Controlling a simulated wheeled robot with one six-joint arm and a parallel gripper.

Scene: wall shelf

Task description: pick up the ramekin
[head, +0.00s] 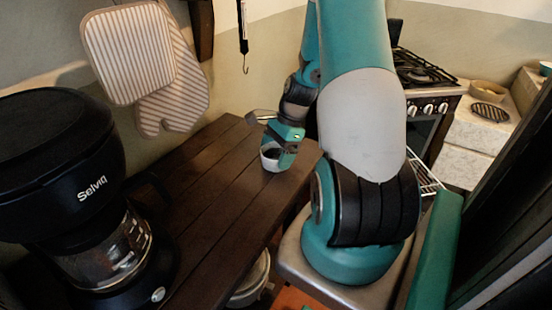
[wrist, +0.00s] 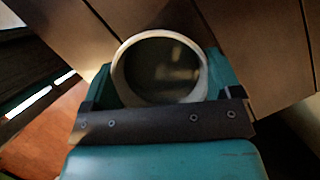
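The ramekin (head: 270,162) is a small white round cup with a dark inside, at the far part of the dark wooden table in the head view. My gripper (head: 280,151) is down at it, and part of the cup is hidden behind the gripper. In the wrist view the ramekin (wrist: 118,74) shows from above as a pale ring. It fills the space between the two teal fingers of my gripper (wrist: 160,82), which lie against its left and right sides. Whether its base touches the table cannot be told.
The wooden table (head: 215,190) is clear around the ramekin. A black coffee maker (head: 62,165) stands at the near left. Striped oven mitts (head: 130,55) hang on the wall. A stove (head: 425,90) stands at the back right.

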